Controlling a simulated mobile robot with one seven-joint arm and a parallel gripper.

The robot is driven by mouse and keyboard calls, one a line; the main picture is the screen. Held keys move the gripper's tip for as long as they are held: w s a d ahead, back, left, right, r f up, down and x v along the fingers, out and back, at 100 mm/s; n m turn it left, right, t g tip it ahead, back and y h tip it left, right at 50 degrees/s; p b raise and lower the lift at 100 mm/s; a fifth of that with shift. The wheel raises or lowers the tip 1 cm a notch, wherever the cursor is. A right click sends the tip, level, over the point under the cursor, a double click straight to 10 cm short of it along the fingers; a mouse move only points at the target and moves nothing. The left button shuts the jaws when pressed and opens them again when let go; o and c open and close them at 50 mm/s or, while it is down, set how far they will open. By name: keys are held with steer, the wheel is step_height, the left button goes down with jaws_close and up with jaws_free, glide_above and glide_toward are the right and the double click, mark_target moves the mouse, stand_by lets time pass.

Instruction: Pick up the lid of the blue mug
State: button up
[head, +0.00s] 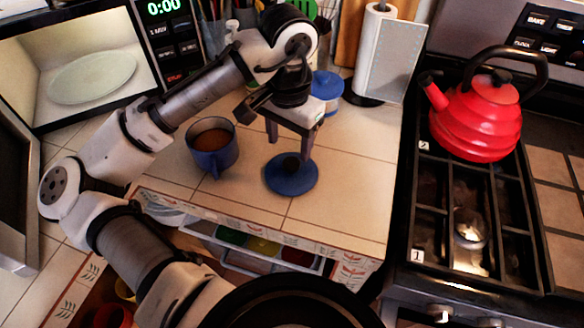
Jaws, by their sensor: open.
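The blue lid (280,181) lies flat on the tiled counter, with a dark knob at its centre. The blue mug (208,158) stands to its left, uncovered and holding a brown liquid. My gripper (289,147) is open and points down at the lid. Its two fingers are apart, one to each side above the knob. I cannot tell whether a fingertip touches the lid.
An open microwave (90,75) with a glass plate stands at the left. A blue-lidded jar (326,90) and a paper towel holder (376,55) are behind my gripper. A red kettle (478,120) sits on the stove at right. The counter's front edge is close, above an open drawer (250,247).

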mark_target(292, 162)
steer(key=shift+w+d+f+p, duration=0.15)
steer(key=shift+f+p, duration=0.2)
steer(key=shift+f, duration=1.3)
steer(key=shift+w+d+f+p, duration=0.1)
steer(key=shift+f+p, duration=0.2)
steer(key=shift+f, duration=1.35)
steer(key=c, duration=1.1)
